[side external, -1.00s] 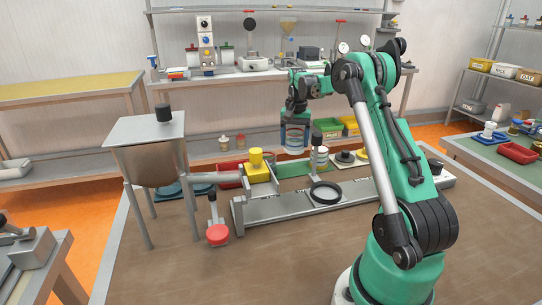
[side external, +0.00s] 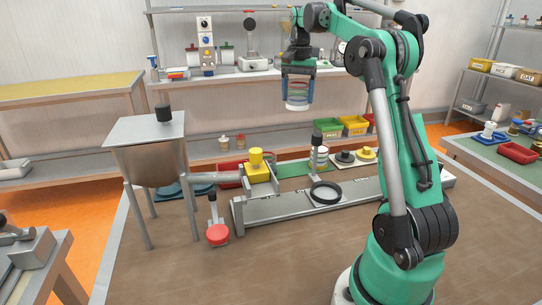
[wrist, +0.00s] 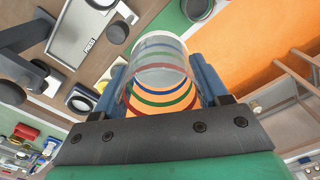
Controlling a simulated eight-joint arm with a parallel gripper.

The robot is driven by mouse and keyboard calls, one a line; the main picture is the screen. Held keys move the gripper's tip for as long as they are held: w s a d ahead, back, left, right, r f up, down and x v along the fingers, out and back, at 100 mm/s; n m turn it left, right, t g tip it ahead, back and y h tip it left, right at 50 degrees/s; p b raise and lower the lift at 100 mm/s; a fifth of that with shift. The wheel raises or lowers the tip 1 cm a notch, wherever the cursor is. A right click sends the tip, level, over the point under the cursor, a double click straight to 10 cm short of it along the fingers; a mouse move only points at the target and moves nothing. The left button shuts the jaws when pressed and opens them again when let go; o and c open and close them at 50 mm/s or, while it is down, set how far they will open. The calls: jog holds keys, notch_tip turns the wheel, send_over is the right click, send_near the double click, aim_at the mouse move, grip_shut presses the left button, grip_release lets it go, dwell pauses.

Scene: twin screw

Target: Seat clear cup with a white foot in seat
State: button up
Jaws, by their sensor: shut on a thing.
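My gripper (side external: 299,76) is shut around the clear cup (side external: 297,97) and holds it high above the bench, foot down, with a pale foot at its lower end. In the wrist view the cup (wrist: 160,85) sits between the blue fingers of my gripper (wrist: 160,90), and red, green and blue bands show through its wall. A black ring (side external: 326,201), which looks like the seat, lies on the grey rail below and to the right of the cup. I cannot see any cup in it.
A post with a black top (side external: 317,139) and a striped body stands behind the ring. A yellow block (side external: 257,170) stands at the rail's left, near a steel hopper (side external: 150,150). A red knob (side external: 218,234) is in front. The air around the cup is clear.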

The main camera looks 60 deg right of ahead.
jog(key=s+a+f+m, duration=0.3)
jog(key=s+a, duration=0.3)
jog(key=shift+s+f+n, duration=0.8)
jog(key=shift+s+f, duration=0.1)
jog(key=shift+f, duration=1.25)
jog(key=shift+s+f+n, duration=0.8)
jog(key=shift+s+f, duration=0.05)
jog(key=shift+f, duration=1.35)
jog(key=shift+s+f+n, duration=0.8)
jog(key=shift+s+f, duration=0.1)
jog(key=shift+f, duration=1.25)
jog(key=shift+f, duration=0.35)
jog(key=shift+f, duration=0.65)
jog(key=shift+f, duration=0.15)
jog(key=o, duration=1.3)
